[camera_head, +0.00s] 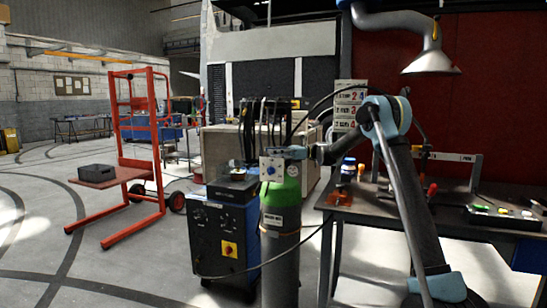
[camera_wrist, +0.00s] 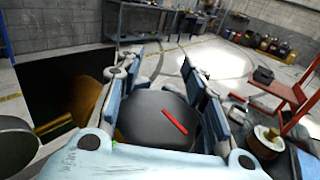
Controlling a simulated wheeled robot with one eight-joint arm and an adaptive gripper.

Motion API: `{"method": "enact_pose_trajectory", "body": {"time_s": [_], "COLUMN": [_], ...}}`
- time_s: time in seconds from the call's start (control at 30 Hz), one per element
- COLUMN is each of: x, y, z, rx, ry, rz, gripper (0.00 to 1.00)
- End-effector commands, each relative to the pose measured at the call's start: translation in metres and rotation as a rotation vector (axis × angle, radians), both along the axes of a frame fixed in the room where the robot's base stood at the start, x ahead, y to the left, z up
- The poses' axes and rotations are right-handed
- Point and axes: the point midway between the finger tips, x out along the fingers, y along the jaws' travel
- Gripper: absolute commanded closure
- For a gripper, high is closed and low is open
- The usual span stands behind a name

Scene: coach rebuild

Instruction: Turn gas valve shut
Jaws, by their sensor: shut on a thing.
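The gas cylinder (camera_head: 281,262) stands upright, grey with a green top. A white block with a blue dial (camera_head: 271,169) sits at its top. My gripper (camera_head: 288,152) reaches in from the right at the height of the block's upper edge. In the wrist view, a round black valve knob (camera_wrist: 148,116) with a red bar mark lies between the two blue-padded fingers of my gripper (camera_wrist: 165,88). The fingers are shut on the knob's sides. The red bar slants down to the right. The knob cannot be made out in the head view.
A dark blue welding machine (camera_head: 221,238) stands close left of the cylinder. A workbench (camera_head: 450,217) with tools is at the right, under my arm. A hose loops near the cylinder. A red trolley (camera_head: 122,165) stands farther left, with open floor around it.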

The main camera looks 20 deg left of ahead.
Motion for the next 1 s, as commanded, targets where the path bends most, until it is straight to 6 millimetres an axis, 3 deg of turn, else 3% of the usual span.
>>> {"method": "enact_pose_trajectory", "body": {"time_s": [0.37, 1.0], "x": [0.005, 0.025], "y": [0.002, 0.005], "z": [0.000, 0.000], "rx": [-0.001, -0.001], "ry": [-0.001, -0.002], "rz": [-0.120, -0.633], "gripper": [0.92, 0.94]}}
